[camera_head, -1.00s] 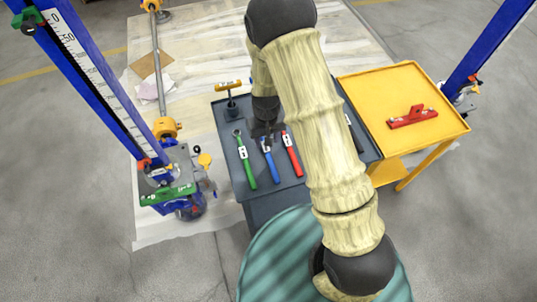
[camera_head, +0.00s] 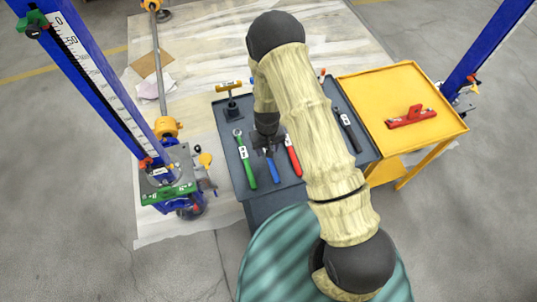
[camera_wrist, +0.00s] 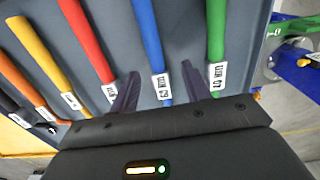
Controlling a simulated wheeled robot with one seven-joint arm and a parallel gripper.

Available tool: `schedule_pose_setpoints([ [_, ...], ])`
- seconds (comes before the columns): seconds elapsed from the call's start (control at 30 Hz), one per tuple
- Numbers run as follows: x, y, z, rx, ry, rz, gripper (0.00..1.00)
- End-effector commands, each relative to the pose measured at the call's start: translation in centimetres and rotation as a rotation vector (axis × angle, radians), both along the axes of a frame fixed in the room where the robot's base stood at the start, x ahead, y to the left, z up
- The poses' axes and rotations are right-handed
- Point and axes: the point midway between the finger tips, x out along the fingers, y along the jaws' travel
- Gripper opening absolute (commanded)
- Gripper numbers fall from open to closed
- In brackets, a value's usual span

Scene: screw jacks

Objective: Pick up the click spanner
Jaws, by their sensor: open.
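Several spanners with coloured handles and white labels lie in a row on a dark grey trolley top (camera_head: 225,113). In the head view I see the green spanner (camera_head: 246,162), the blue spanner (camera_head: 273,172), the red spanner (camera_head: 292,158) and the black spanner (camera_head: 347,130). I cannot tell which of them is the click spanner. My gripper (camera_head: 268,148) is over the upper part of the blue spanner. In the wrist view my gripper (camera_wrist: 159,73) is open and empty, with its fingers on either side of the blue handle (camera_wrist: 147,32); contact cannot be told.
A T-handled tool (camera_head: 231,95) stands at the trolley's back left corner. A yellow table (camera_head: 375,90) with a red tool (camera_head: 412,117) adjoins on the right. A blue screw jack (camera_head: 88,75) stands on the left. My arm hides the trolley's middle.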

Motion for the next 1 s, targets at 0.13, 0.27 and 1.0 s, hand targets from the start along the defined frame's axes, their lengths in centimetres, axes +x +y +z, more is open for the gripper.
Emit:
schedule_pose_setpoints([
  [0.13,0.5,-0.3,-1.5,-0.001,0.002,-0.001,0.47],
  [0.27,0.5,-0.3,-3.2,0.000,0.003,0.000,0.47],
  [1.0,0.6,-0.3,-4.1,0.000,0.000,0.000,0.34],
])
